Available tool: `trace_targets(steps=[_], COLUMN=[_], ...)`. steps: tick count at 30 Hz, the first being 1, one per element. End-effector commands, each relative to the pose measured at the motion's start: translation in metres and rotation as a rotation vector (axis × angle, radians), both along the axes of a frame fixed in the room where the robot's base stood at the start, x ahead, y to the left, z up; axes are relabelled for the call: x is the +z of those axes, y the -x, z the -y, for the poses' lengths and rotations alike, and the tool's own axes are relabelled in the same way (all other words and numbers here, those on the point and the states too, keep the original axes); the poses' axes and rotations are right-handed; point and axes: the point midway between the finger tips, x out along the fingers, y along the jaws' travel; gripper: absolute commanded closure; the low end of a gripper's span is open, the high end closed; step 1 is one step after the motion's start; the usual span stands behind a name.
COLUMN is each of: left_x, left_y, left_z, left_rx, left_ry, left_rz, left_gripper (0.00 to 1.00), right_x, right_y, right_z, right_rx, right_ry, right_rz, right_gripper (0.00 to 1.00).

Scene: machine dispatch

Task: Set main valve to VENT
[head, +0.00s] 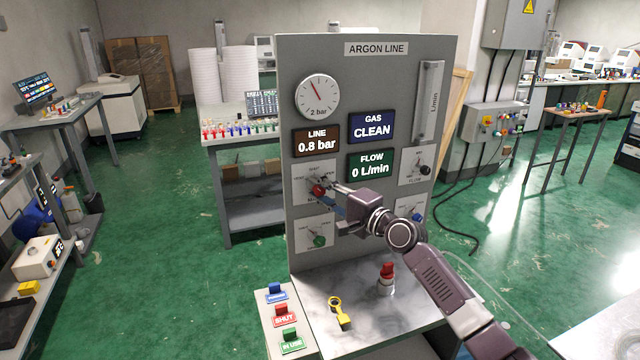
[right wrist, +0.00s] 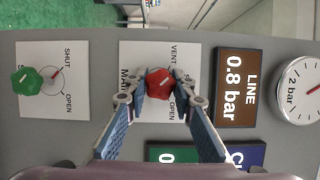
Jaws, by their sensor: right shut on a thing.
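The main valve is a red knob (head: 318,190) on a white plate on the left of the grey ARGON LINE panel (head: 375,48). My right gripper (head: 329,189) reaches it from the front right. In the right wrist view the red knob (right wrist: 160,83) sits between the two fingertips, which are shut on its sides. That view is turned sideways. The VENT label (right wrist: 174,56) is above right of the knob and the OPEN label (right wrist: 172,108) is below right. A pale mark on the knob slants toward the upper right; its exact setting is hard to read. My left gripper is out of view.
A green knob (head: 319,240) is below the valve; a black knob (head: 424,170) and a blue knob (head: 417,217) are at right. Displays read LINE 0.8 bar (head: 316,141), GAS CLEAN (head: 372,126) and FLOW 0 L/min (head: 371,164). A yellow part (head: 340,312) lies on the shelf.

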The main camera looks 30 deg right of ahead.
Motion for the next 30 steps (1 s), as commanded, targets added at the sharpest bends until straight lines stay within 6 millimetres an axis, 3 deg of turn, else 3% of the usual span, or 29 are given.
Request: trace_targets(steps=[12, 30], left_x=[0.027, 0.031], left_y=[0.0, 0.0], left_z=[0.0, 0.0], left_rx=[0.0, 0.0], left_ry=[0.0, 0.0], left_rz=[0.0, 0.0], left_gripper=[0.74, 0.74], right_x=[0.0, -0.003], right_y=[0.0, 0.0], right_z=[-0.001, -0.001], right_rx=[0.003, 0.004], right_ry=[0.237, 0.293], right_rz=[-0.063, -0.076], right_gripper=[1.0, 1.0])
